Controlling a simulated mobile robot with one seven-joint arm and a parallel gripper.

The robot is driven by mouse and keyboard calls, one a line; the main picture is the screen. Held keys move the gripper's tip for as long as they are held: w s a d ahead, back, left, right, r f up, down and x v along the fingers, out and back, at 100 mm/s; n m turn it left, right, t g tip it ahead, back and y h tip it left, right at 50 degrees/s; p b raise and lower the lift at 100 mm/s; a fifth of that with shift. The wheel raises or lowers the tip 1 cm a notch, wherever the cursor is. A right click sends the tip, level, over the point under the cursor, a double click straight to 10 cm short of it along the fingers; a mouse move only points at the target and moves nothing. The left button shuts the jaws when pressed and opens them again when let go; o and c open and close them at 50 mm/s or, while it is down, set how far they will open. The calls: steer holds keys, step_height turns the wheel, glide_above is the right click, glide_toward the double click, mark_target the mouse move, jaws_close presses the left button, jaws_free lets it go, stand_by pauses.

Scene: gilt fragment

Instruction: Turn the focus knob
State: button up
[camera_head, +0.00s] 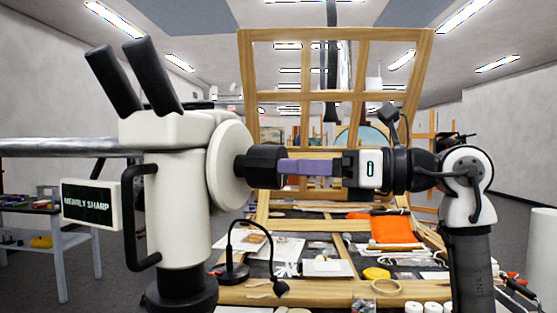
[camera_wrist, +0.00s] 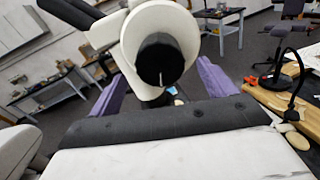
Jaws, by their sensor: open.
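The focus knob (camera_head: 262,167) is a black cylinder on a large white disc (camera_head: 229,166) on the right side of a white microscope (camera_head: 180,215) with two black eyepieces. In the wrist view the knob (camera_wrist: 160,60) faces me and shows a short white mark near its lower edge. My gripper (camera_head: 284,168) has purple fingers, points left and is level with the knob, its tips at the knob's near end. In the wrist view the fingers (camera_wrist: 162,76) are open on either side of the knob, with a gap visible on both sides. A dark sign (camera_head: 90,206) reads "NEARLY SHARP".
A black gooseneck lamp (camera_head: 236,262) stands below my gripper. A wooden bench (camera_head: 330,292) holds papers, an orange cloth (camera_head: 397,229) and small tools. A wooden frame (camera_head: 330,35) rises behind. Another table (camera_head: 60,147) stands at the left.

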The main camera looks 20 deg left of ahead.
mark_target(260, 167)
steer(key=shift+s+a+p, duration=0.1)
steer(key=shift+a+p, duration=0.25)
steer(key=shift+a, duration=1.95)
